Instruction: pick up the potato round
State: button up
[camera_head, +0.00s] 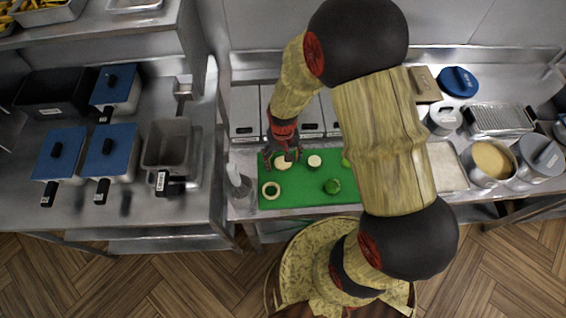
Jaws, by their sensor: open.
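A pale round slice (283,164), which looks like the potato round, lies on the green cutting board (300,196) near its upper left. My gripper (283,156) is over this slice from above, its fingers apart around or just above it; I cannot tell whether they touch it. Which pale piece is the potato is hard to tell at this size. My arm hides the board's right part.
A clear bottle (240,188) stands just left of the board. Blue-lidded containers (112,152) and a grey bin (167,146) stand on the left counter.

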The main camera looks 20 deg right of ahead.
jog(key=c, duration=0.9)
jog(key=shift+r, duration=0.15)
jog(key=shift+c, duration=0.2)
